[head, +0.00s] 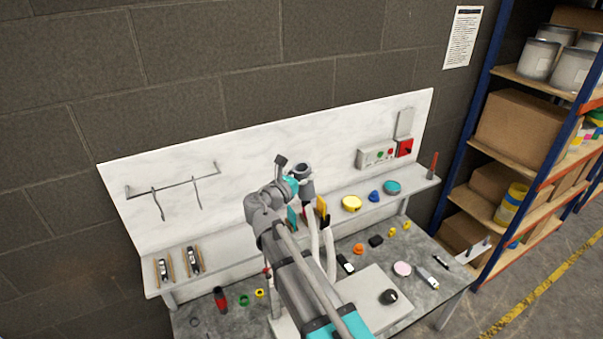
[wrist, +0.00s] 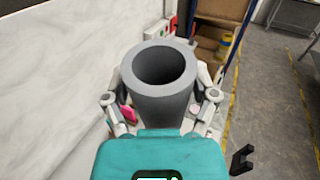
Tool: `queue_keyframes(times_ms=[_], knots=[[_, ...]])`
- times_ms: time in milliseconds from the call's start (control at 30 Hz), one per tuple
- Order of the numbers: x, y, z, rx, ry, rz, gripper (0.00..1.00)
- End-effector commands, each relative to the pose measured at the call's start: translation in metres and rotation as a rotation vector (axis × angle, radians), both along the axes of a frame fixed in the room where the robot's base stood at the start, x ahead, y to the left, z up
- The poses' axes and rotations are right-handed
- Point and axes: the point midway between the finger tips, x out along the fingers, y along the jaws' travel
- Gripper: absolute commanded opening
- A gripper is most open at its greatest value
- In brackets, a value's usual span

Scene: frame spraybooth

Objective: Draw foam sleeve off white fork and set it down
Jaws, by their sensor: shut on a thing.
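The grey foam sleeve (wrist: 158,98) is a thick hollow tube with its open end facing up in the wrist view. Its bore is dark and shows nothing inside. In the head view the sleeve (head: 306,187) stands upright above the bench. My gripper (wrist: 160,108) is shut on the sleeve, with one finger on each side. The white fork (head: 329,253) shows as two pale legs below the sleeve, partly behind my arm. I cannot tell whether the sleeve is still around the fork or just above it.
A pale shelf (head: 160,290) carries a yellow disc (head: 351,203), a blue knob (head: 375,196) and a teal disc (head: 392,187). The bench (head: 432,265) has several small parts; a pink disc (head: 402,269) is at right. A white back panel (head: 240,155) rises behind.

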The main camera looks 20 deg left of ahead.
Motion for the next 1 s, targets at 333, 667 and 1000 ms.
queue_keyframes(times_ms=[333, 667, 1000], knots=[[0.000, 0.000, 0.011, 0.000, 0.000, 0.000, 0.22], [0.000, 0.000, 0.012, 0.000, 0.000, 0.000, 0.22], [0.000, 0.000, 0.015, 0.000, 0.000, 0.000, 0.22]])
